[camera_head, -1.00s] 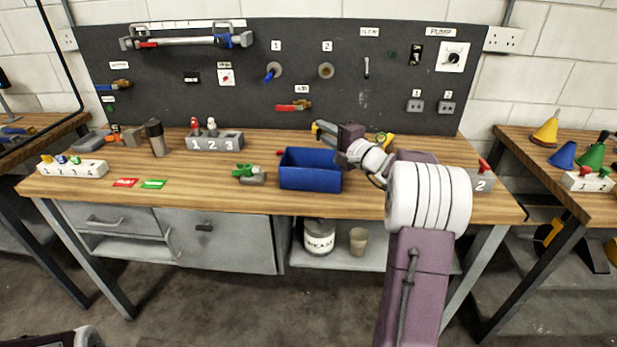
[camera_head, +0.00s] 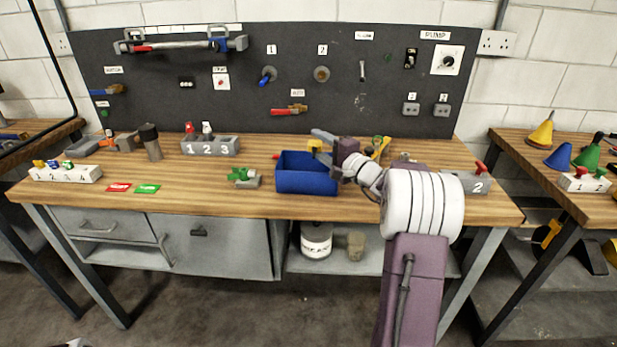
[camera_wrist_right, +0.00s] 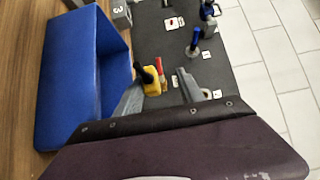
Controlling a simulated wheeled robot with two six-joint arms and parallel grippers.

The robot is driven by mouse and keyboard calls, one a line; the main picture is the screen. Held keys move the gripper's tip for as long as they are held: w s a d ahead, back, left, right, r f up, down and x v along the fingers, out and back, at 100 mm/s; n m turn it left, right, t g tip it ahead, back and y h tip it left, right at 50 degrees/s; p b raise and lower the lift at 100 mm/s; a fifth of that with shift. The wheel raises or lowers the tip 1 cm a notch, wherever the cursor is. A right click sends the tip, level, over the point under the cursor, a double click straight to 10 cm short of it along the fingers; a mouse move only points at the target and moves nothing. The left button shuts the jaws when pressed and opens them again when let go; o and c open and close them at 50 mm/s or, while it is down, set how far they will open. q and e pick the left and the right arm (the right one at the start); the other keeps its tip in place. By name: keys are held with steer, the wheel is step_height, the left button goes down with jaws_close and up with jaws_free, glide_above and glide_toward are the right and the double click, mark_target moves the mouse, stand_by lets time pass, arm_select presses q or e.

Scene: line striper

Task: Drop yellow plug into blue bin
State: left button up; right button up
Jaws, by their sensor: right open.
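The blue bin (camera_head: 306,181) stands open-topped near the table's front middle; it fills the left of the right wrist view (camera_wrist_right: 70,95). A yellow plug (camera_head: 314,146) with a dark top shows just beyond the bin's back rim, by my right gripper (camera_head: 326,143). In the right wrist view the yellow plug (camera_wrist_right: 152,86) appears between the spread fingers of the right gripper (camera_wrist_right: 165,88), close to the left finger and outside the bin's outline. I cannot tell whether it touches a finger. The right gripper is open. My left gripper is out of view.
A green part on a grey block (camera_head: 243,178) lies left of the bin. A numbered grey block (camera_head: 210,147) and a white block with coloured plugs (camera_head: 65,173) stand further left. Another yellow item (camera_head: 380,146) is behind my right wrist. The dark panel (camera_head: 200,110) rises behind.

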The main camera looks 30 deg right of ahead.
steer(key=s+d+b, duration=0.1)
steer(key=s, duration=0.8)
steer(key=shift+d, duration=0.15)
steer(key=shift+f, duration=0.1)
